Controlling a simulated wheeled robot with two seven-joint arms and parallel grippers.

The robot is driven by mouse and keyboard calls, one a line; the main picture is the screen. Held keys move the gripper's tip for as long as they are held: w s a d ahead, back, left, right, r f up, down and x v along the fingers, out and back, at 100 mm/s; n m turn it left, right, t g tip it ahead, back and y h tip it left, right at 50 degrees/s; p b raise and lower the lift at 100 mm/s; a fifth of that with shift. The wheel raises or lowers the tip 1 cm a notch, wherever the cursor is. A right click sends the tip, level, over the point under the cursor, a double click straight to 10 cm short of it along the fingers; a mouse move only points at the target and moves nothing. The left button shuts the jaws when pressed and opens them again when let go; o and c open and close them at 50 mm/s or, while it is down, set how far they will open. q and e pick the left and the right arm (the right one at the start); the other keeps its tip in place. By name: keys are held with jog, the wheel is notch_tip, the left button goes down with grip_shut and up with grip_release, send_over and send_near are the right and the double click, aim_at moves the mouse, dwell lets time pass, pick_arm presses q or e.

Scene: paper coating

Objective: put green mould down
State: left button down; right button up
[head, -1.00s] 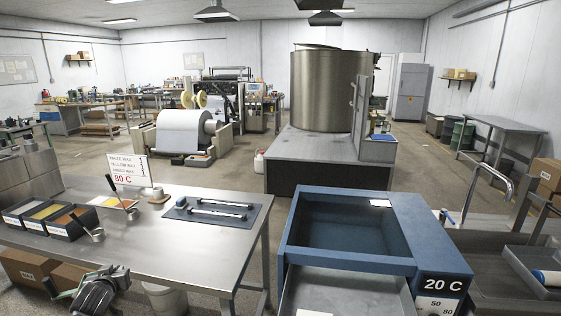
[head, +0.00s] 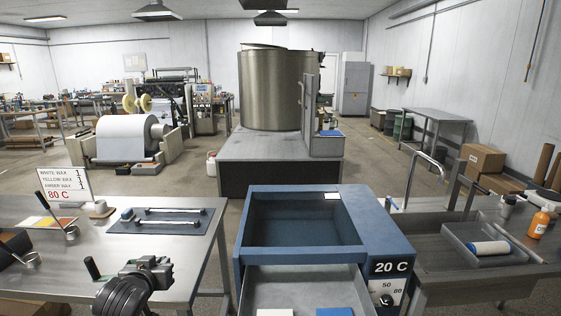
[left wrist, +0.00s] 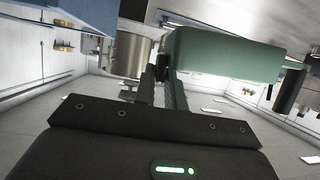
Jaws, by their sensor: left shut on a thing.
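The green mould (left wrist: 225,52) is a smooth green block in the left wrist view, with a dark handle-like part (left wrist: 286,92) near its right end. The fingers of my left gripper (left wrist: 165,82) are shut on it. In the head view my left gripper (head: 150,268) is over the front right part of the left steel table (head: 185,250). The gap between mould and table cannot be judged. My right gripper is not in view.
A dark mat (head: 125,226) with two bars lies at the table's back. Ladle-like cups (head: 72,233) and a wax sign (head: 63,187) stand left. A blue 20 C tank (head: 375,235) with an open drawer (head: 355,280) is to the right, beyond a gap.

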pick_arm(q)
jog(key=s+d+r+m+h, duration=0.1)
jog(key=s+d+r, duration=0.5)
jog(key=d+r, duration=0.4)
jog(key=shift+s+r, duration=0.15)
jog(key=shift+r, duration=0.25)
